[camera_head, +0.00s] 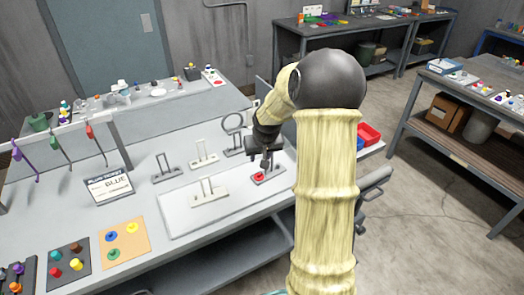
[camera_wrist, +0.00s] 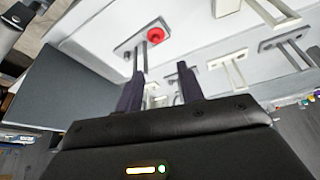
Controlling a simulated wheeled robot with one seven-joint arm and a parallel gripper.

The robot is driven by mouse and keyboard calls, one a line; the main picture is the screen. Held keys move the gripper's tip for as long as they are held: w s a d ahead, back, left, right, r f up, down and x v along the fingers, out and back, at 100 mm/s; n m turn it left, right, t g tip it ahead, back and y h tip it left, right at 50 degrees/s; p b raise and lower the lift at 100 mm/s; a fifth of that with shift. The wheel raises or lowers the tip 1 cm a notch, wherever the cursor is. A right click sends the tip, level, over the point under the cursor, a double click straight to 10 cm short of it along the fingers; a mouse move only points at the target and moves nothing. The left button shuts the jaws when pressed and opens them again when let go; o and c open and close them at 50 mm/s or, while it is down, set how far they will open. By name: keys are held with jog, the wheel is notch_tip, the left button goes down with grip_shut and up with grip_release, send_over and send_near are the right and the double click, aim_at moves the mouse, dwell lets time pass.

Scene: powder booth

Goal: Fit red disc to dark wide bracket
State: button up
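The red disc (camera_head: 259,177) rests on the base of a dark bracket (camera_head: 277,177) at the right end of the pale mat. In the wrist view, the disc (camera_wrist: 155,35) shows at one end of the bracket's grey plate (camera_wrist: 128,46), close to a dark upright post. I cannot tell whether it is around or beside a post. My gripper (camera_head: 266,160) is just above this bracket in the head view. In the wrist view, my gripper (camera_wrist: 160,80) has its two dark fingers apart, with nothing clearly held between them.
Another dark bracket (camera_head: 166,174), a white bracket (camera_head: 204,160) and a larger cream bracket (camera_head: 208,197) stand to the left. A placard reading BLUE (camera_head: 108,186) stands further left. An orange board (camera_head: 125,251) holds coloured discs. A red bin (camera_head: 368,134) is right of my arm.

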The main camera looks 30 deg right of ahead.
jog(key=v, duration=0.4)
dwell(0.5)
